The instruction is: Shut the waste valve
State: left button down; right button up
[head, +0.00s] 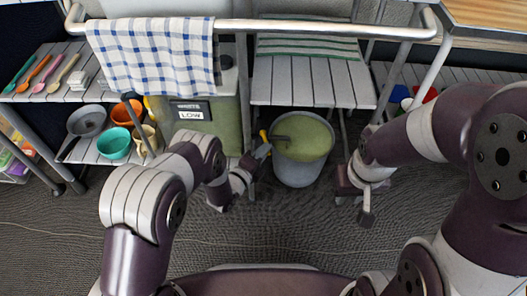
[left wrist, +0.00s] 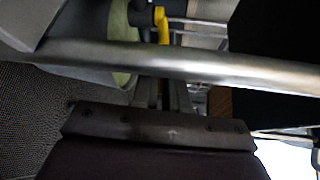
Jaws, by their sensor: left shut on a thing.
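The green waste tank (head: 228,110), with a label reading LOW, stands under the counter. At its right side the yellow handle of the waste valve (head: 264,136) shows beside a dark spout (head: 283,139) that reaches over a grey bucket (head: 298,172). My left gripper (head: 262,152) is at the yellow handle and shut on it; the fingers hide part of it. In the left wrist view the yellow handle (left wrist: 163,25) shows beyond a metal bar. My right gripper (head: 366,212) hangs low right of the bucket, apart from the valve; its jaw opening is unclear.
A metal rail (head: 290,27) with a checked towel (head: 150,55) runs across the front, and in the left wrist view a bar (left wrist: 180,65) crosses close. A slatted shelf (head: 312,82) is above the bucket. Bowls (head: 114,144) stand on the left shelf. The front floor is clear.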

pick_arm(q)
jog(key=shift+f, duration=0.1)
jog(key=c, duration=1.1)
grip_release()
jog(key=shift+c, duration=0.2)
jog(key=p+v, duration=0.6)
jog(key=v, duration=0.6)
jog(key=shift+s+a, duration=0.15)
jog(key=shift+s, duration=0.15)
